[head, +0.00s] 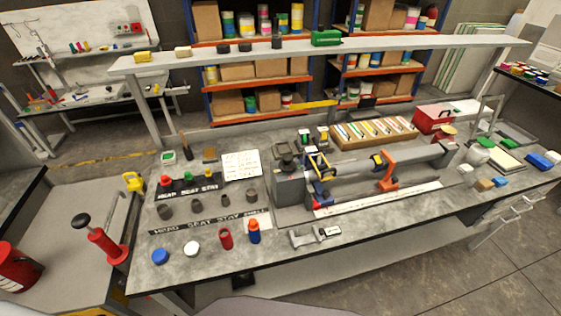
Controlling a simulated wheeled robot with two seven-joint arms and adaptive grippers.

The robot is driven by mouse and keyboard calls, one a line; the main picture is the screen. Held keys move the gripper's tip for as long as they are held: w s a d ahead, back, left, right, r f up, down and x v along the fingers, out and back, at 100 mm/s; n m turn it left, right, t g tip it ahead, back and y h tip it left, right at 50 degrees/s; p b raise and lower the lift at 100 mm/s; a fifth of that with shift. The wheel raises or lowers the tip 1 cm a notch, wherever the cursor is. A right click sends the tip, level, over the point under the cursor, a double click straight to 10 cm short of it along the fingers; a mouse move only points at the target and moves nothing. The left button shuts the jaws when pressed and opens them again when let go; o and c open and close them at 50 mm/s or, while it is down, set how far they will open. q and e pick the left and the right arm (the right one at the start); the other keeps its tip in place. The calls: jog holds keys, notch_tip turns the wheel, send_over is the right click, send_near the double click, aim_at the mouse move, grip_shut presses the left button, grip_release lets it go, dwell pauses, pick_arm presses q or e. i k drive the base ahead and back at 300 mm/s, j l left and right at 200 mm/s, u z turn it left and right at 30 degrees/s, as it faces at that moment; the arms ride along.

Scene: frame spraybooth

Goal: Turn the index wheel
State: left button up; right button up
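A bench fixture (289,188) stands on the grey workbench (225,262). It has a grey block at its left end and a long grey tube (352,170) running to the right. An orange clamp (388,172) and a blue-and-yellow clamp (320,168) sit along the tube. I cannot pick out the index wheel with certainty; it may be part of this fixture. Neither of my grippers shows in the head view.
In front of the fixture lie a grey metal part (307,238), an orange-and-blue bottle (253,231), a red cup (226,239) and round lids (191,249). A tray of coloured strips (345,142) stands behind. A shelf (230,55) spans above the bench's back.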

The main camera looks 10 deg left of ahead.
aim_at(288, 164)
jog(key=k+j, duration=0.15)
jog(key=j, duration=0.2)
jog(key=k+j, duration=0.15)
jog(key=j, duration=0.2)
jog(key=k+j, duration=0.1)
jog(key=j, duration=0.25)
jog(key=k+j, duration=0.15)
jog(key=j, duration=0.2)
